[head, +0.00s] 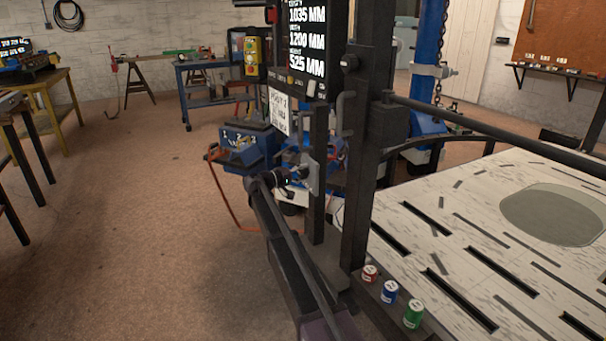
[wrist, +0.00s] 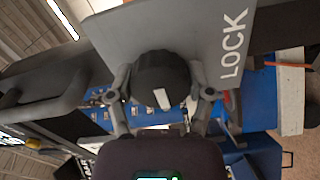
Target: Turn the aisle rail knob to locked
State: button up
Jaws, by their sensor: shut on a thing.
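The aisle rail knob (wrist: 158,75) is round and black with a short white mark, in the middle of the wrist view. It sits on a grey plate (wrist: 185,28) with the word LOCK on its right part, reading sideways. The white mark points to the lower side of the picture, not at the word. My gripper (wrist: 164,92) has one finger on each side of the knob and is shut on it. In the head view my gripper (head: 300,176) is against the grey plate (head: 313,172) on the dark post; the knob is mostly hidden there.
A dark post (head: 360,160) with a display panel (head: 303,45) stands beside my arm. A dark rail (head: 480,130) runs right above a slotted white table (head: 460,220). Red, blue and green cans (head: 389,291) stand at its near edge. The floor at left is open.

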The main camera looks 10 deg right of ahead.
jog(key=o, duration=1.1)
jog(key=shift+d, duration=0.15)
jog(key=shift+o, duration=0.2)
jog(key=shift+a, duration=0.2)
jog(key=v, duration=1.1)
jog(key=shift+a, duration=0.35)
jog(key=shift+s, duration=0.15)
